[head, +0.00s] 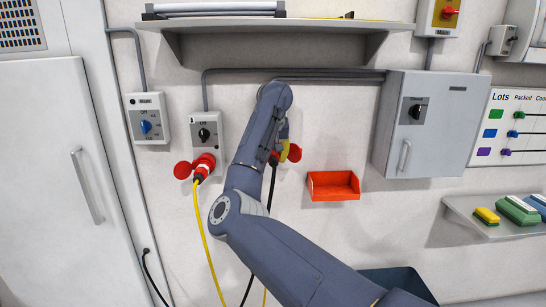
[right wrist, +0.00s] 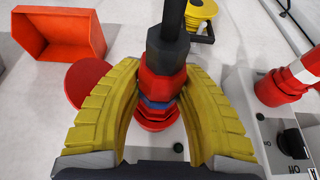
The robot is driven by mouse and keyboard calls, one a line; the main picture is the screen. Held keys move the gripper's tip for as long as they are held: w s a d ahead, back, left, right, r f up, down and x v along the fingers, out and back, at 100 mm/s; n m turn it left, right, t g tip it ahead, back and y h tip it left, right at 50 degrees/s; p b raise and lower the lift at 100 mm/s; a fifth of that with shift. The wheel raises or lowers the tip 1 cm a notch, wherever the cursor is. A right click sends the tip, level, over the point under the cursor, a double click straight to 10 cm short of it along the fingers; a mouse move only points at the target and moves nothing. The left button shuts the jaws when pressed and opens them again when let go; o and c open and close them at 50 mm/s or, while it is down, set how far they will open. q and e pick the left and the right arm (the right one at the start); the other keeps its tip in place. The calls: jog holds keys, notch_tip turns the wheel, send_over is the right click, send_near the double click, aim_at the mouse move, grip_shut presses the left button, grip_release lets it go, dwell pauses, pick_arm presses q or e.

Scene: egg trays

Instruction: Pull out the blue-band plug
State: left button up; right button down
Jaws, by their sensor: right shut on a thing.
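The blue-band plug (right wrist: 157,103) shows in the right wrist view, with a dark body, red collars and a narrow blue band. My right gripper (right wrist: 160,72) has its yellow fingers closed around it, one on each side. The plug points at a red socket low between the fingers; I cannot tell how deeply it sits. In the head view my right gripper (head: 283,147) is at the wall, and my arm hides most of the plug and its switch box. A black cable hangs below. My left gripper is in neither view.
A red plug with a white band (head: 203,168) and yellow cable sits in the switch box (head: 206,130) to the left. An empty orange-red bin (head: 333,186) is on the wall to the right. A shelf (head: 265,27) juts out above; a grey cabinet (head: 432,115) stands right.

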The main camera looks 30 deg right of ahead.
aim_at(274, 159)
jog(key=shift+f, duration=0.1)
dwell(0.3)
jog(key=shift+s+a, duration=0.25)
jog(key=shift+s, duration=0.1)
jog(key=shift+s+a, duration=0.55)
jog(key=shift+s, duration=0.4)
jog(key=shift+s+a, duration=0.5)
jog(key=shift+s, duration=0.4)
jog(key=shift+s+a, duration=0.5)
jog(key=shift+s, duration=0.35)
jog(key=shift+s+a, duration=0.45)
jog(key=shift+s, duration=0.4)
jog(key=shift+s+a, duration=0.5)
jog(key=shift+s, duration=0.35)
